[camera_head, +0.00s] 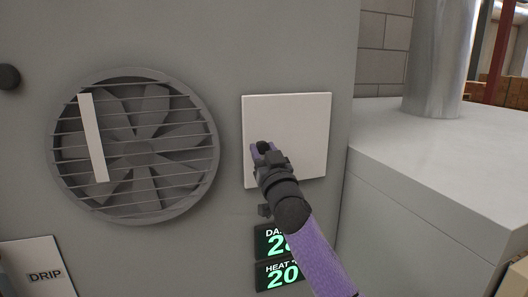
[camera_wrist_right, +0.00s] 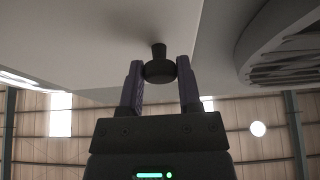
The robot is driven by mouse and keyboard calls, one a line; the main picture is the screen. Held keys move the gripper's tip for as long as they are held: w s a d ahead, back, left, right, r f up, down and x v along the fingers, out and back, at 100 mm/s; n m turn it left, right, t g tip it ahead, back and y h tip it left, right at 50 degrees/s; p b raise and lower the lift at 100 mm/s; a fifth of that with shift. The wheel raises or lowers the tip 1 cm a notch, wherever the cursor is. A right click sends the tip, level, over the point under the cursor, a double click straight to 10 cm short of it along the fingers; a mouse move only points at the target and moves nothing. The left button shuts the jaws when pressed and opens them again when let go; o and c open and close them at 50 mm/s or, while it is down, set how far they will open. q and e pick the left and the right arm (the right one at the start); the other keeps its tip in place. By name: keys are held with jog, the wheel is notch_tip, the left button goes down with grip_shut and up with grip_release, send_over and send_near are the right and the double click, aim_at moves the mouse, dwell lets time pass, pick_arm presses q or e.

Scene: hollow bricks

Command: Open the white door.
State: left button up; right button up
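The white door (camera_head: 300,115) is a square panel on the front of a grey cabinet. It lies about flat to the cabinet face and I see no clear gap behind it. My right gripper (camera_head: 264,148) is at the door's left part, its fingers pointing at the panel. In the right wrist view a dark round knob (camera_wrist_right: 159,70) sticks out from the door (camera_wrist_right: 110,45). The fingers of my right gripper (camera_wrist_right: 160,75) stand on either side of the knob and appear to touch it.
A round slatted fan (camera_head: 135,147) is left of the door. Green displays (camera_head: 283,258) sit below the door, partly behind my right arm. A plate marked DRIP (camera_head: 42,268) is at lower left. A grey block (camera_head: 440,170) with a metal pipe (camera_head: 440,60) stands at right.

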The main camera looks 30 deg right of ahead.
grip_shut()
dwell(1.0)
